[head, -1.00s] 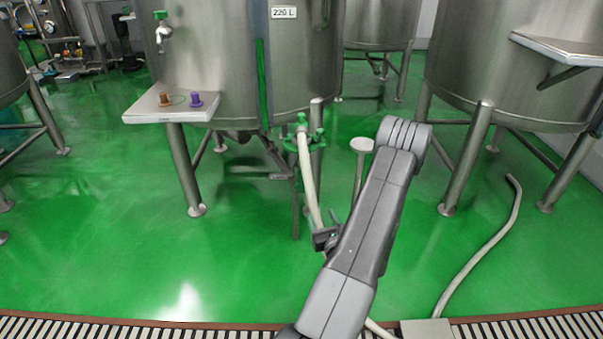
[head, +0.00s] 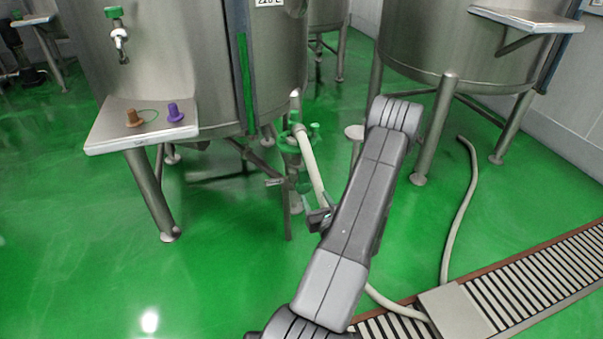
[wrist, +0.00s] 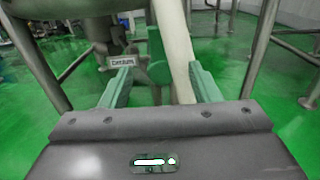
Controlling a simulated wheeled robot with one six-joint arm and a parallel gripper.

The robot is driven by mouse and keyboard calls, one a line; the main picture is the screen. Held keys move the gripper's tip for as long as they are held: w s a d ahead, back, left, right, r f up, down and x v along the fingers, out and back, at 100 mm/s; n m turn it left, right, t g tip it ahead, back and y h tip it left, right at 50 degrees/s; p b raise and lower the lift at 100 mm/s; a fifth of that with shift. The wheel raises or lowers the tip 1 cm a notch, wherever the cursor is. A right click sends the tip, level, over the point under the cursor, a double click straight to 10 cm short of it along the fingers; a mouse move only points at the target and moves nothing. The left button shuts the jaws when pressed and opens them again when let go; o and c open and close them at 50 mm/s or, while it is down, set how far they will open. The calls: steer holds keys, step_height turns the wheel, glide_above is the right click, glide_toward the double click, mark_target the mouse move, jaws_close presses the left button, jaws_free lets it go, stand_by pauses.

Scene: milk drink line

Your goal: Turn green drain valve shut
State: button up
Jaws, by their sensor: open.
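The green drain valve handle (wrist: 157,62) stands upright in the wrist view, beside a small label plate (wrist: 122,61) that seems to read "Drain". My gripper (wrist: 160,86) is open, its two green fingers left and right of the handle in the picture. I see no contact, and I cannot tell whether the handle is fully between the fingers in depth. A pale hose (wrist: 175,45) runs down close to the right finger. In the head view, green valve parts (head: 291,141) show below the tank, and my gripper (head: 318,212) is just below them, partly hidden by my arm.
The steel tank (head: 180,60) stands on legs, with a shelf (head: 108,142) holding a brown knob (head: 134,118) and a purple knob (head: 175,112). Another tank (head: 460,45) is at right. A floor hose (head: 459,212) reaches the drain grating (head: 520,280). The green floor at left is clear.

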mark_target(305, 176)
steer(key=b+x, duration=0.1)
steer(key=x, duration=1.2)
jaws_close()
